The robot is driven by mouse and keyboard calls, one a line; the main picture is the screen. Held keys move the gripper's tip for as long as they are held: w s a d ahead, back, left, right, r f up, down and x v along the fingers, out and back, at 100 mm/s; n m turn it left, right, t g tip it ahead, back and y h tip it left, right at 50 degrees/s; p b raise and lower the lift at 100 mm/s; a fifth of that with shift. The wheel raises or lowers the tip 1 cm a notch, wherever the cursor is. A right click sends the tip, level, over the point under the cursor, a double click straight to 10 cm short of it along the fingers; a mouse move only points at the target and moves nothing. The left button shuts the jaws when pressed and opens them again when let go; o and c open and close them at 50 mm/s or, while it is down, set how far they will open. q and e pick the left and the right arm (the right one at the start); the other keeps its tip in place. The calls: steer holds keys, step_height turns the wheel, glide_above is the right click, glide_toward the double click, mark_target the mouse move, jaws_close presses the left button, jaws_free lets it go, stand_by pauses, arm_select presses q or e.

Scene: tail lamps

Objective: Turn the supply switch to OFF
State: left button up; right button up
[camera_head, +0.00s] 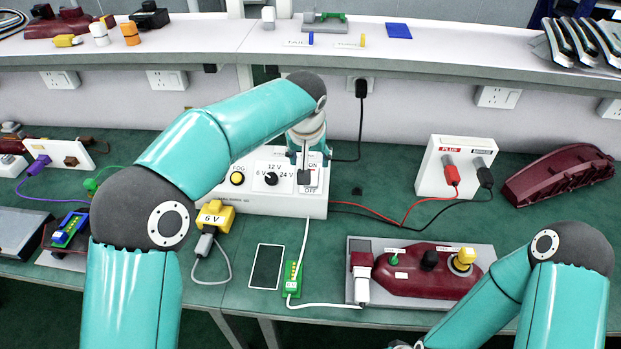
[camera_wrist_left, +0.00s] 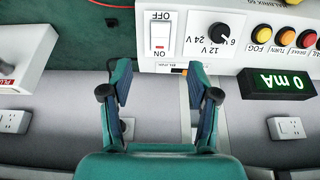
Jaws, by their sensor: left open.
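The supply switch (camera_head: 313,178) is a white rocker at the right end of the white supply box (camera_head: 262,205), marked ON at its top and OFF at its bottom. It shows upside down in the left wrist view (camera_wrist_left: 160,33), with a small red mark near ON; I cannot tell clearly which side is pressed. My left gripper (camera_head: 305,170) is in front of the switch in the head view and partly hides it. In the left wrist view its two fingers (camera_wrist_left: 158,80) are apart with nothing between them, just short of the switch. My right gripper is out of view.
The supply box carries a 12 V/24 V knob (camera_head: 271,179) and a yellow FOG button (camera_head: 237,178). A white box with red and black plugs (camera_head: 436,180) stands to the right. A dark red lamp (camera_head: 425,278) lies on a grey plate in front. A shelf (camera_head: 200,40) runs behind.

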arm_select(q)
steer(key=p+x, duration=0.2)
steer(key=x, duration=1.1)
steer(key=shift+c, duration=0.3)
